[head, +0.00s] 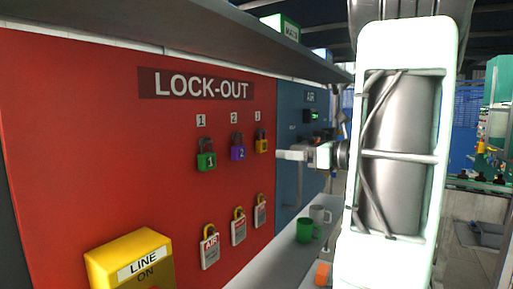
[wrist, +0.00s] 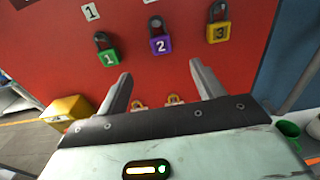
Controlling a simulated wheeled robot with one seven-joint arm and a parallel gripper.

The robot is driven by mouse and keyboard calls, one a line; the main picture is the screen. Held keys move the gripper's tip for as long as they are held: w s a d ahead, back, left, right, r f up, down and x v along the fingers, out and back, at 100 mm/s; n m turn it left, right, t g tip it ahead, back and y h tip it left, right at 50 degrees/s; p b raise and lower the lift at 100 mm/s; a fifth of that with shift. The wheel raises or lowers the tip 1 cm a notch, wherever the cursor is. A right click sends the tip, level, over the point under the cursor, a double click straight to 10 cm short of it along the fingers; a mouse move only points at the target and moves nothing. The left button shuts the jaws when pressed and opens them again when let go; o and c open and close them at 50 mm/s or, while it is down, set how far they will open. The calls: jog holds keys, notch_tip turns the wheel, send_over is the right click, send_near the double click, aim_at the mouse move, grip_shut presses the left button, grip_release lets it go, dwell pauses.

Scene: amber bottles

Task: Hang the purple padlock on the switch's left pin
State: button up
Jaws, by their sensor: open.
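The purple padlock (head: 237,153), marked 2, hangs by its dark shackle on the red lock-out board, between the green and yellow padlocks. In the wrist view the purple padlock (wrist: 160,44) is ahead of and between my two fingers, apart from them. My gripper (head: 283,155) is open and empty, to the right of the padlocks in the head view; its spread fingers also show in the wrist view (wrist: 160,69). The yellow switch box (head: 137,262), labelled LINE ON, is at the lower left of the board and partly cut off. Its pins cannot be made out.
The green padlock (head: 206,161) and yellow padlock (head: 261,144) hang either side of the purple one. Several tagged padlocks (head: 239,228) hang below. A shelf (head: 200,22) juts out above. A green mug (head: 305,231) and a pale mug (head: 320,214) stand on the ledge below.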

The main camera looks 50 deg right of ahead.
aim_at(242, 148)
jog(key=w+p, duration=0.1)
jog(key=w, duration=0.4)
jog(key=w+p, duration=0.2)
jog(key=w, duration=0.3)
jog(key=w+a+p, duration=0.1)
jog(key=w+p, duration=0.1)
jog(key=w, duration=0.3)
jog(key=shift+a+f, duration=0.1)
jog(key=shift+f, duration=0.3)
jog(key=c, duration=1.1)
jog(key=shift+r, duration=0.1)
jog(key=shift+r+p, duration=0.35)
jog(key=shift+r, duration=0.1)
jog(key=shift+s, duration=0.1)
jog(key=shift+s+d+b, duration=0.15)
jog(key=shift+s, duration=1.55)
jog(key=shift+s+d+b, duration=0.1)
jog(key=shift+s+b, duration=0.05)
jog(key=shift+s, duration=1.55)
